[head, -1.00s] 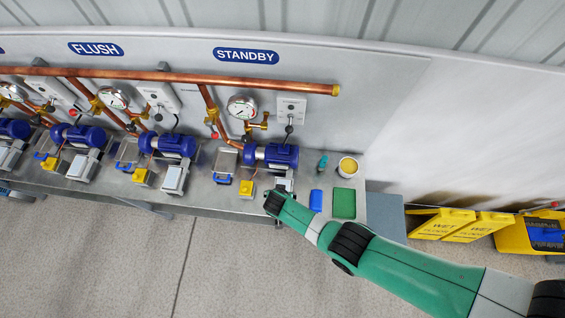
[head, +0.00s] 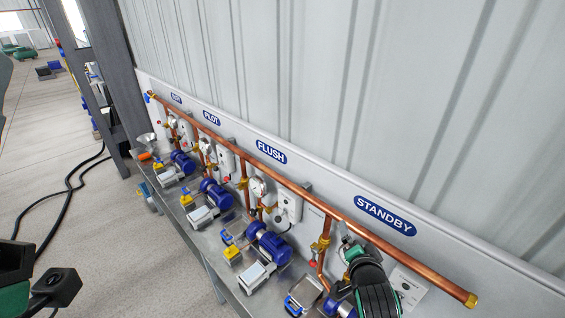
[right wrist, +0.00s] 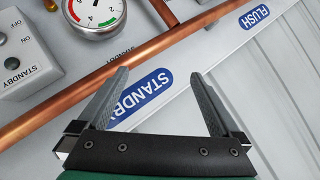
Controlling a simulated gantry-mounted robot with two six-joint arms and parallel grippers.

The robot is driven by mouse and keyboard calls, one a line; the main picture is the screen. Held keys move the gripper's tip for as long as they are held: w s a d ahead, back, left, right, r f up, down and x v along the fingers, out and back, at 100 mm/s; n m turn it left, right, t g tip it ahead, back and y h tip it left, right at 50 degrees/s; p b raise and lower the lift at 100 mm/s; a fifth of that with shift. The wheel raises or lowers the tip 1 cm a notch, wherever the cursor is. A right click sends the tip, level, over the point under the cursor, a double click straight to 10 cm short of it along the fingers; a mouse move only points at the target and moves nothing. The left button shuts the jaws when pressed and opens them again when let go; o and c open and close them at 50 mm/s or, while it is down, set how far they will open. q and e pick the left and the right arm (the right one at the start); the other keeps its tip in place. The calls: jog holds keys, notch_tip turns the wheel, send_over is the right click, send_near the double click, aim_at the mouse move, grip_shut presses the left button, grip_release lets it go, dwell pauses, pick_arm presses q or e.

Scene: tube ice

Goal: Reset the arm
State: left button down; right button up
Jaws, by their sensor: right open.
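My right gripper (right wrist: 159,78) is open in the right wrist view, with nothing between its two fingers. Past the fingers lie the copper pipe (right wrist: 55,116), the blue STANDBY label (right wrist: 143,95) and a pressure gauge (right wrist: 95,12). In the head view my right arm's green and black wrist (head: 374,285) covers part of the STANDBY station at the lower right; the fingers are hidden there. Dark and green parts of my left arm (head: 52,285) show at the lower left corner. The left gripper's fingers are not seen.
A grey bench (head: 222,272) runs along the wall with several blue pumps, such as one (head: 270,243) below the FLUSH label (head: 271,152). The long copper pipe (head: 330,208) runs above them. A black cable (head: 66,195) lies on the floor at left, which is otherwise open nearby.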

jog(key=s+r+n+t, duration=0.1)
jog(key=s+r+t, duration=0.25)
jog(key=r, duration=1.15)
jog(key=s+r+n+t, duration=0.25)
jog(key=r+t, duration=0.25)
jog(key=r, duration=1)
jog(key=s+r+n+t+y, duration=0.4)
jog(key=s+r+n+t, duration=0.2)
jog(key=s+r, duration=1)
jog(key=shift+s+a+n, duration=0.45)
jog(key=shift+s+n, duration=0.6)
jog(key=shift+s, duration=0.2)
